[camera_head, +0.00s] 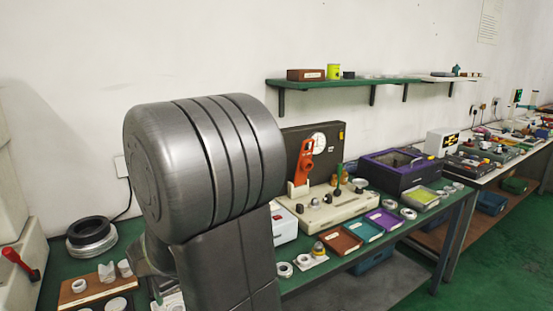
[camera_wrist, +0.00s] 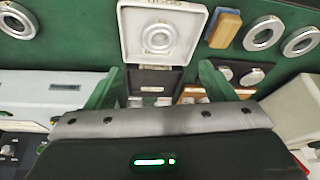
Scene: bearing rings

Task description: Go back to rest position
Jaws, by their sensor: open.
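My gripper (camera_wrist: 162,67) shows in the wrist view with its two green fingers wide apart and nothing between them. Beyond the fingers, an open white case (camera_wrist: 133,25) holds a metal bearing ring (camera_wrist: 158,38). More metal rings lie on the green surface: one at the top right (camera_wrist: 263,33), one at the right edge (camera_wrist: 300,41) and one at the top left corner (camera_wrist: 17,20). In the head view my grey arm fills the middle, and I cannot make out the fingers there.
In the head view, a green bench (camera_head: 318,274) runs along the wall with trays, rings, a beige fixture (camera_head: 335,213) and a purple box (camera_head: 400,172). A green shelf (camera_head: 345,82) hangs above. A dark ring stack (camera_head: 91,238) stands left. Green floor (camera_head: 500,260) lies clear at right.

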